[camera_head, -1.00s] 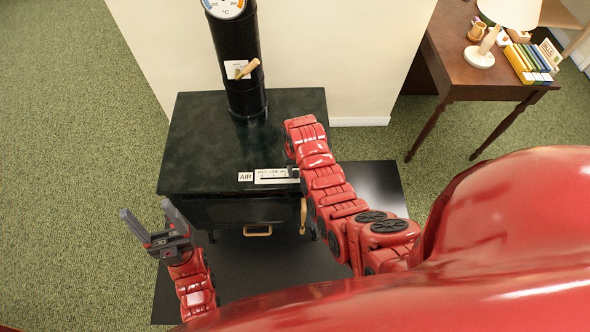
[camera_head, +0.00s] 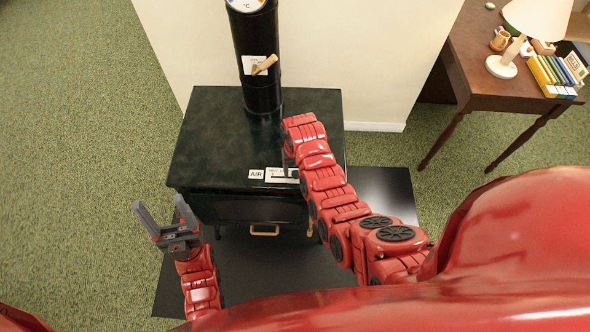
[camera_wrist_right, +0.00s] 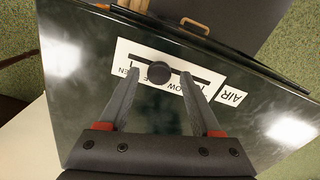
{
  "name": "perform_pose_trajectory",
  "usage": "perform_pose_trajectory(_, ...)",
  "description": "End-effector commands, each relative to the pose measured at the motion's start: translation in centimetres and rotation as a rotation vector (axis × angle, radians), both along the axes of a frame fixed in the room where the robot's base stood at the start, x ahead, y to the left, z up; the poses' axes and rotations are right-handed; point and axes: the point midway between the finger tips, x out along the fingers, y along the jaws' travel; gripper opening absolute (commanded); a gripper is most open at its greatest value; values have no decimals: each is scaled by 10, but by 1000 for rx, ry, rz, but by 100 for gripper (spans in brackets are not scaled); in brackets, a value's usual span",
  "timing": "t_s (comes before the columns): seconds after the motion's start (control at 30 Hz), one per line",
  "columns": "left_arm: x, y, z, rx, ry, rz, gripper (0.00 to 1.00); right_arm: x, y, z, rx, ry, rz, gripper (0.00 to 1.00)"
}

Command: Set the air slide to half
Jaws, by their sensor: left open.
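The black stove (camera_head: 215,140) has a white scale plate (camera_head: 275,175) and an AIR label (camera_head: 256,174) along its top front edge. In the right wrist view, the air slide's round black knob (camera_wrist_right: 158,74) sits over the plate's slot (camera_wrist_right: 190,80), hiding part of the lettering. My right gripper (camera_wrist_right: 159,76) is open, its fingers apart on either side of the knob; contact is not clear. In the head view my right arm largely hides this gripper. My left gripper (camera_head: 162,220) is open and empty, left of the stove's front.
A black flue pipe (camera_head: 260,65) with a wooden-handled item rises from the stove's back. A front handle (camera_head: 264,231) is below the top. A wooden desk (camera_head: 480,80) with a lamp and books stands at right. Green carpet is free at left.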

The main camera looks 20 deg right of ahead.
Motion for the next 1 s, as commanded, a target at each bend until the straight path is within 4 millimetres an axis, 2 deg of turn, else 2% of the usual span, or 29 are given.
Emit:
perform_pose_trajectory(0.37, 0, 0, -1, 0, 0, 0, 69, 0, 0, 1, 0, 1, 0, 69)
perform_pose_trajectory(0.57, 0, 0, -9, 0, 0, 0, 69, 0, 0, 19, -1, -1, 1, 69)
perform_pose_trajectory(0.77, 0, 0, -22, 0, 0, 0, 69, 0, 1, 57, 0, -5, 0, 69)
perform_pose_trajectory(0.8, 0, 0, -1, 0, 1, 0, 69, 0, 1, 81, 0, -3, -1, 69)
perform_pose_trajectory(0.9, 0, 0, 23, 0, 0, 0, 69, -1, 1, 110, 1, 0, -1, 69)
perform_pose_trajectory(1.0, 0, 0, 43, 0, 0, 0, 69, -1, 1, 131, 1, 1, -1, 69)
